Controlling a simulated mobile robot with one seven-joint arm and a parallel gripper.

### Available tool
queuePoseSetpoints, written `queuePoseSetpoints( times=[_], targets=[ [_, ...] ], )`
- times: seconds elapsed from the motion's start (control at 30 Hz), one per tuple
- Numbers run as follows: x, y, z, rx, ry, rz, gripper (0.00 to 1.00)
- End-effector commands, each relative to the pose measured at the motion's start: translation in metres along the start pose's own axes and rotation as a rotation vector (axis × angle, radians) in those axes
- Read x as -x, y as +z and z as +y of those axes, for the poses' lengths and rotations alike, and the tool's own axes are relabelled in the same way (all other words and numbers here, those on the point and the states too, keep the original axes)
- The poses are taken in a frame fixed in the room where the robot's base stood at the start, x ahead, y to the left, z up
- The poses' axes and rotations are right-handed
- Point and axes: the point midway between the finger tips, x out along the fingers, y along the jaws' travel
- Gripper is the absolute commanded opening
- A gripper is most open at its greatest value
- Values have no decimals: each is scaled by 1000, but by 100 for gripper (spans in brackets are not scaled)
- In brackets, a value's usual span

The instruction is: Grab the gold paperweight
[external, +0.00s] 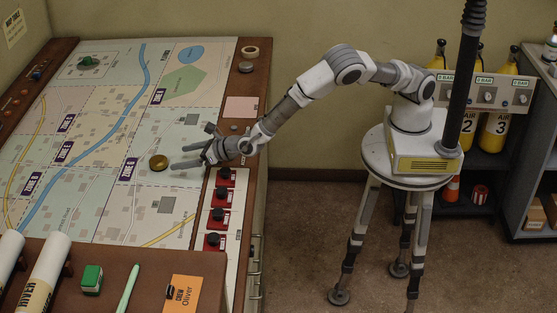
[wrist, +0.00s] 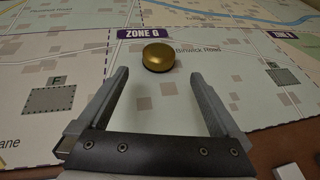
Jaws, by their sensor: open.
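The gold paperweight (external: 158,162) is a small round domed piece lying on the map near the ZONE G label. It also shows in the wrist view (wrist: 158,56), just beyond the fingertips and roughly centred between them. My gripper (external: 173,157) is open and empty, low over the map, with its fingers pointing left towards the paperweight. In the wrist view my gripper (wrist: 158,78) has its two fingers spread on either side. The paperweight is in full sight and the fingers are apart from it.
The map table (external: 253,140) has a wooden rim. Red switch boxes (external: 220,197) line its right side, below my forearm. A green block (external: 91,279) and rolled maps (external: 44,275) lie at the front. The map around the paperweight is clear. A green piece (external: 88,61) sits at the far left.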

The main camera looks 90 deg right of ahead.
Motion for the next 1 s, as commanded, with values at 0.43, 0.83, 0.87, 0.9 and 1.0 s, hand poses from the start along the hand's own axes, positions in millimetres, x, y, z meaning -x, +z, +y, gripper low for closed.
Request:
queuePoseSetpoints(
  times=[0.43,0.83,0.87,0.9,1.0],
  targets=[
    [-34,-1,0,0,-1,0,100],
    [-74,-1,2,0,-1,0,100],
    [-75,-1,2,0,-1,0,100],
    [-76,-1,2,0,0,0,100],
    [-77,-1,2,0,0,0,100]
  ],
)
